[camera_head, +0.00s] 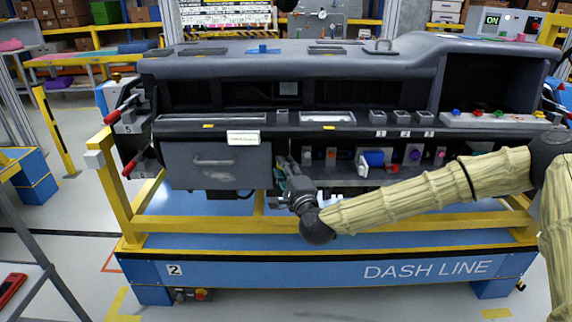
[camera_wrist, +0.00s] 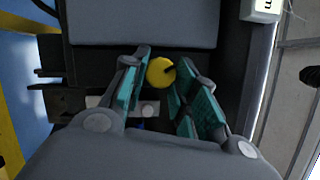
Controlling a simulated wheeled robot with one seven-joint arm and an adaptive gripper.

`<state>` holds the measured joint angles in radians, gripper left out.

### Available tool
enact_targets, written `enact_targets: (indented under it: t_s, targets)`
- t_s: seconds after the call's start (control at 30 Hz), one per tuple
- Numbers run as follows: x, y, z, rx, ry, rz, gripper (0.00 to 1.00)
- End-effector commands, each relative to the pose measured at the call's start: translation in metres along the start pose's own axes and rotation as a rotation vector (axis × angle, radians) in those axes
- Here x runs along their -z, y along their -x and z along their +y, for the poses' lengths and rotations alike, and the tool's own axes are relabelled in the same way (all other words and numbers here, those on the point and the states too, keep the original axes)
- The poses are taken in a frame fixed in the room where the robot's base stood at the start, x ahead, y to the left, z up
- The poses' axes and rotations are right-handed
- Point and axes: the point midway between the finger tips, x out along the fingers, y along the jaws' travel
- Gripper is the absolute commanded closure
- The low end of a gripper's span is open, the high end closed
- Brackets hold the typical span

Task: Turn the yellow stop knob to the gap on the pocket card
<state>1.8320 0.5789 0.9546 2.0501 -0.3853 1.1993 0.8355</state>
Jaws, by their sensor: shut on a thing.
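The yellow stop knob (camera_wrist: 159,73) shows in the wrist view between my gripper's teal finger pads. A dark pointer mark on its face points to the right and slightly up. My gripper (camera_wrist: 163,88) is shut on the knob, with a pad on each side. In the head view my gripper (camera_head: 287,176) reaches into the dashboard's lower opening, right of the grey glovebox door, and hides the knob. A white card with small print (camera_head: 243,137) sits on the ledge above that door; its text is too small to read, and I cannot tell whether it is the pocket card.
The dashboard module (camera_head: 290,66) rests on a yellow and blue frame (camera_head: 210,226). The grey glovebox door (camera_head: 212,168) is close to the left of my gripper. Several coloured knobs and a blue cylinder (camera_head: 374,159) sit to the right, with my arm passing in front below.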

Motion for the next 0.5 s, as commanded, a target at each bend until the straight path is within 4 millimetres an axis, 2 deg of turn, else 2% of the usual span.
enact_targets:
  t_s: [0.03, 0.5]
  targets:
    - [-0.0022, -0.0013, -0.0067, -0.014, 0.044, -0.004, 0.95]
    - [-0.0020, -0.0011, -0.0069, -0.138, 0.373, -0.015, 0.95]
